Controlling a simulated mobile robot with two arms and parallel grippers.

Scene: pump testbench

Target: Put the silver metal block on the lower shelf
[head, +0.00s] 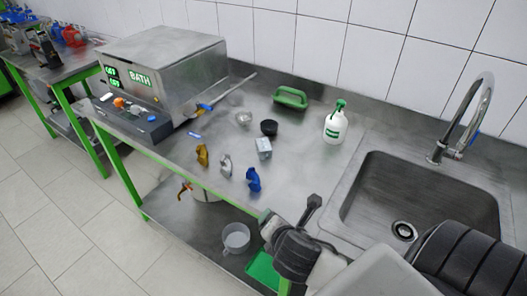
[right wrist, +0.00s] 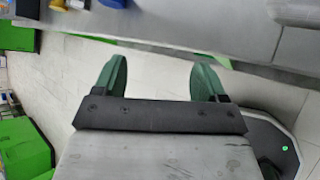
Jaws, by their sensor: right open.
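The silver metal block (head: 264,148) stands on the steel worktop in the head view, in front of a black round cup. The lower shelf (head: 203,228) is under the worktop and partly hidden by it. My right gripper is open and empty in the right wrist view (right wrist: 159,78), with its green fingers apart over the floor and below the worktop edge. In the head view my right arm is at the worktop's front edge, apart from the block. My left gripper is not in view.
Gold (head: 202,155), silver-grey (head: 226,165) and blue (head: 253,180) parts stand near the block. A white bottle (head: 335,122) and a green tray (head: 290,97) are behind it. A sink (head: 420,200) is at right. A clear jug (head: 236,238) occupies the lower shelf.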

